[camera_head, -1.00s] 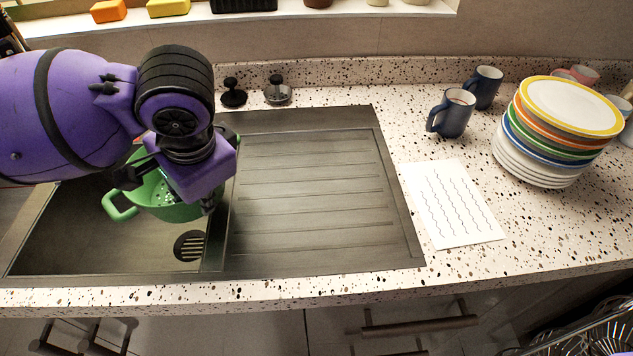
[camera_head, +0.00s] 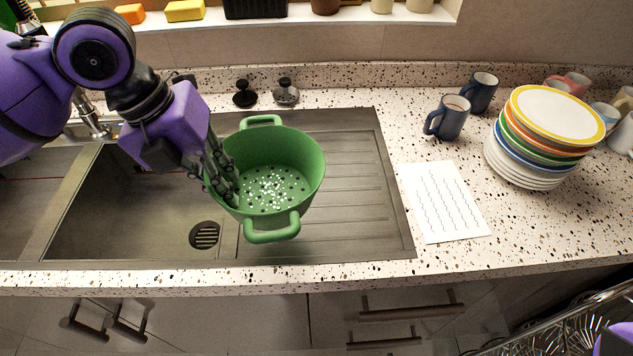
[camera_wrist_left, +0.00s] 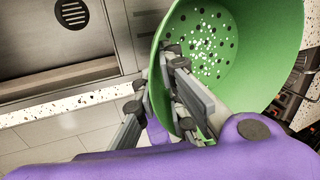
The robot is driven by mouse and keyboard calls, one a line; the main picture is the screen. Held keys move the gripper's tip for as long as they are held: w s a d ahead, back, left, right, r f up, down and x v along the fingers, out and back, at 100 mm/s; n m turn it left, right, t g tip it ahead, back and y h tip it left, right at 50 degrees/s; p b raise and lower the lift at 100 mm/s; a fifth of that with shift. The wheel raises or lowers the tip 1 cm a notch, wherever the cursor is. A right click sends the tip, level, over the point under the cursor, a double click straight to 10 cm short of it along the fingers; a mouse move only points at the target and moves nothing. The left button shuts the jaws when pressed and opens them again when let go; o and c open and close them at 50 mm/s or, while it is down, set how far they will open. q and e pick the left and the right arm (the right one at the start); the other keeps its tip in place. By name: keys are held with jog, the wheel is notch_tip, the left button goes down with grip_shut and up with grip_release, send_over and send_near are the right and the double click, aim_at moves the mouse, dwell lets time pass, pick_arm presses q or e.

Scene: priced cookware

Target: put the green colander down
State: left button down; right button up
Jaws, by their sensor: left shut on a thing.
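The green colander (camera_head: 300,165) is a round bowl with two loop handles and drain holes in its bottom. In the head view it is over the left part of the ribbed drainboard (camera_head: 355,215), beside the sink basin, opening up. My left gripper (camera_head: 226,185) is shut on its left wall, with finger parts showing inside the bowl. The left wrist view shows the colander (camera_wrist_left: 262,45) tilted, with the fingers (camera_wrist_left: 180,95) at its rim. I cannot tell whether its base touches the drainboard. A small purple part at the lower right edge is mine; my right gripper does not show.
The sink basin (camera_head: 140,215) with its drain (camera_head: 205,235) lies left of the colander. Two sink plugs (camera_head: 285,93) stand behind. A paper sheet (camera_head: 445,202), blue mugs (camera_head: 447,117) and a plate stack (camera_head: 545,135) are to the right. The drainboard's right part is clear.

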aim_at(253, 157)
pick_arm(q)
jog(key=shift+d+r+m, duration=0.1)
jog(key=shift+r+m, duration=0.2)
jog(key=shift+m, duration=0.2)
jog(key=shift+d, duration=0.1)
jog(key=shift+m, duration=0.3)
jog(key=w+d+f, duration=0.1)
jog(key=w, duration=0.2)
jog(key=w+d+f, duration=0.1)
jog(key=w, duration=0.1)
jog(key=w+d+f, duration=0.1)
jog(key=w+f, duration=0.1)
jog(key=w, duration=0.1)
jog(key=shift+w+d+f, duration=0.1)
jog(key=shift+w+d, duration=0.15)
jog(key=shift+w, duration=0.1)
jog(key=w+f, duration=0.2)
jog(key=f, duration=0.1)
jog(key=w+d+f, duration=0.1)
jog(key=shift+f, duration=0.2)
jog(key=shift+w+d+f, duration=0.25)
jog(key=shift+w+f, duration=0.3)
jog(key=shift+f, duration=1.65)
